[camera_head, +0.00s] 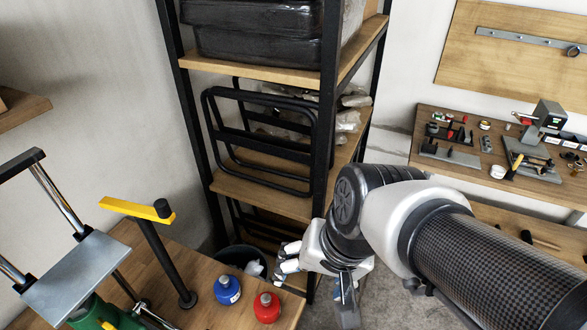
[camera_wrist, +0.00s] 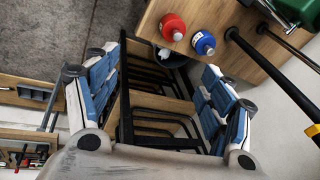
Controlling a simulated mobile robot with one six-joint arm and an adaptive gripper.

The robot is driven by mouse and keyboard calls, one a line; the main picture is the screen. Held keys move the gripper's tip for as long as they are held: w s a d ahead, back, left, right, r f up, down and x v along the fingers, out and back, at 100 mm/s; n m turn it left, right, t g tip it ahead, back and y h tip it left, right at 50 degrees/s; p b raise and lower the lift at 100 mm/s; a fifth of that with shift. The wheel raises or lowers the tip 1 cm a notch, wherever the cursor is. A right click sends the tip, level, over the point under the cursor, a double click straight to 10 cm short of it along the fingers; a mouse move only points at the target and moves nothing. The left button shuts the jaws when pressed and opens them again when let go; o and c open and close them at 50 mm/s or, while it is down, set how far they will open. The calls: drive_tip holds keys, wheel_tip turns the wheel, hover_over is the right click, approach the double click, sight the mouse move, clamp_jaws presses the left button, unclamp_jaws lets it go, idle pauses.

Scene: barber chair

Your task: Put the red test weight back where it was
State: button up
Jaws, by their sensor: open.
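The red test weight (camera_head: 266,308) stands upright on the wooden table (camera_head: 205,311), near its right edge. A blue weight (camera_head: 228,290) stands just to its left and slightly farther back. My gripper (camera_head: 318,283) is to the right of the red weight, beyond the table edge, with its fingers apart. In the wrist view my gripper (camera_wrist: 160,64) is open and empty between its blue-padded fingers. There the red weight (camera_wrist: 173,27) and the blue weight (camera_wrist: 204,43) show beyond the fingertips, apart from them.
A yellow-topped black post (camera_head: 165,240) and a metal stand with a grey plate (camera_head: 72,275) stand left of the weights. A shelf rack (camera_head: 262,190) rises behind. A dark bin (camera_head: 240,258) sits behind the table. A workbench (camera_head: 395,148) with small tools is at right.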

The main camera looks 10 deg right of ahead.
drive_tip(key=s+d+r+n+t+h, duration=0.1)
drive_tip(key=s+d+r+n, duration=0.2)
drive_tip(key=s+n, duration=0.1)
drive_tip(key=shift+s+r+n+h, duration=0.2)
drive_tip(key=shift+r+n+h, duration=0.05)
drive_tip(key=shift+n+h, duration=0.15)
drive_tip(key=shift+f+b, duration=0.4)
idle(0.5)
